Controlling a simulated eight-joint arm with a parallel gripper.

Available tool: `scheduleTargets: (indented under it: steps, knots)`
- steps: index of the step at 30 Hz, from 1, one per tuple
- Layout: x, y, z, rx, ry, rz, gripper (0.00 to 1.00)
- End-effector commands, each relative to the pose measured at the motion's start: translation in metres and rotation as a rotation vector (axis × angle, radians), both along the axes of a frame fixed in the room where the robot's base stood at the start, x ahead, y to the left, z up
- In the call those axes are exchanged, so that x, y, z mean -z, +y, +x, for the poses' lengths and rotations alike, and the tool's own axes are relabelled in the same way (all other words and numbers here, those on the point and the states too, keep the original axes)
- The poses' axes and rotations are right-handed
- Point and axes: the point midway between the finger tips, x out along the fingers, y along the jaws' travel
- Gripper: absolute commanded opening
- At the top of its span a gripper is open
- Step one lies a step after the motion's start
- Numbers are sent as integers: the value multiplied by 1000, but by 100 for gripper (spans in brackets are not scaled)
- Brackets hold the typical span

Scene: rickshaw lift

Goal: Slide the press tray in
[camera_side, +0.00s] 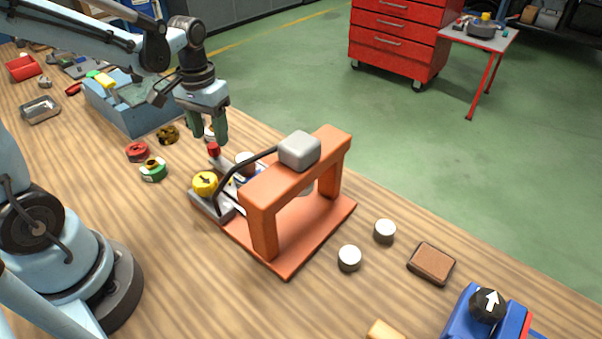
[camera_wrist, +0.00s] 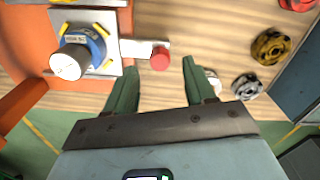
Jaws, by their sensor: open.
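The press is an orange arch (camera_side: 262,226) on an orange base, with a grey block (camera_side: 299,151) on top. The grey press tray sticks out at the arch's left side, partly hidden behind the black bent lever and yellow knob. In the wrist view the tray (camera_wrist: 64,17) carries a blue part with a white cylinder (camera_wrist: 70,62) and yellow clips. A light tab with a red knob (camera_wrist: 160,58) extends from it; the knob also shows in the side view (camera_side: 214,149). My gripper (camera_side: 206,136) is open, fingers down, its fingertips (camera_wrist: 160,68) on either side of the knob, apart from it.
A yellow knob (camera_side: 205,183) with a black arrow sits at the lever's foot. Red (camera_side: 137,152), green (camera_side: 153,170) and brass (camera_side: 168,135) round parts lie to the left. A blue-grey bin (camera_side: 128,105) stands behind them. Two pale cylinders stand right of the press.

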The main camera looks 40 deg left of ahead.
Motion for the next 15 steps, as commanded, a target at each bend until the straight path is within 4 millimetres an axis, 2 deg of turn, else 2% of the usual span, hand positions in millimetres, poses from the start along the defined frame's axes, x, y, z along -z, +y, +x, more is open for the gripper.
scheduleTargets:
  steps: [6, 15]
  knots:
    - [21, 0, 0, 0, 0, 0, 54]
    - [29, 0, 0, 0, 0, 0, 54]
